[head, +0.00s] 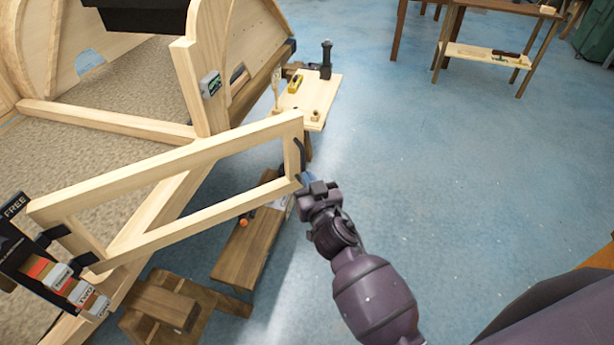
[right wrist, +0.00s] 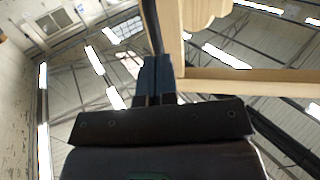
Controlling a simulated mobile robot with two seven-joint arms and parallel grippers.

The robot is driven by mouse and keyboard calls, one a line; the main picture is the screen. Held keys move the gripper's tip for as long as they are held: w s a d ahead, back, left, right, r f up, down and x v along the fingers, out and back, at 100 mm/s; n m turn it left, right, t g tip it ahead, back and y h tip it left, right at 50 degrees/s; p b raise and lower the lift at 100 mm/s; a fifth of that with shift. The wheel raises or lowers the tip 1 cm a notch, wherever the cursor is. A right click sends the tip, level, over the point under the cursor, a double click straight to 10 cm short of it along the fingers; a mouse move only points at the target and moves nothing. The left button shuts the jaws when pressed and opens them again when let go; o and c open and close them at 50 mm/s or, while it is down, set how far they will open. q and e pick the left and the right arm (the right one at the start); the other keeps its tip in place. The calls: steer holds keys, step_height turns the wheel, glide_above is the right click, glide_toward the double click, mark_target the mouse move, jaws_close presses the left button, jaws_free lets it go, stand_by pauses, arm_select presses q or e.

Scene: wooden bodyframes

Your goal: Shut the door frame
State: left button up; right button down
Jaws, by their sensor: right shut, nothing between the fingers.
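The door frame (head: 175,166) is a pale wooden rectangle with an open middle. It is hinged at the lower left of the head view and swung out at an angle from the wooden bodyframe (head: 203,95). A dark handle (head: 299,155) sits on its free end. My right gripper (head: 308,187) is shut and empty, right at the lower corner of that free end; I cannot tell whether it touches. The right wrist view shows the shut fingers (right wrist: 153,78) close beside pale wooden bars (right wrist: 250,82). My left gripper is not in view.
A small table with tools (head: 318,92) stands behind the door's free end. A low wooden bench (head: 247,248) and a step stool (head: 165,307) stand below the door. A workbench (head: 485,55) is at the back right. The blue floor (head: 430,170) to the right is clear.

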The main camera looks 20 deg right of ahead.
steer(key=shift+w, duration=0.6)
steer(key=shift+w, duration=0.1)
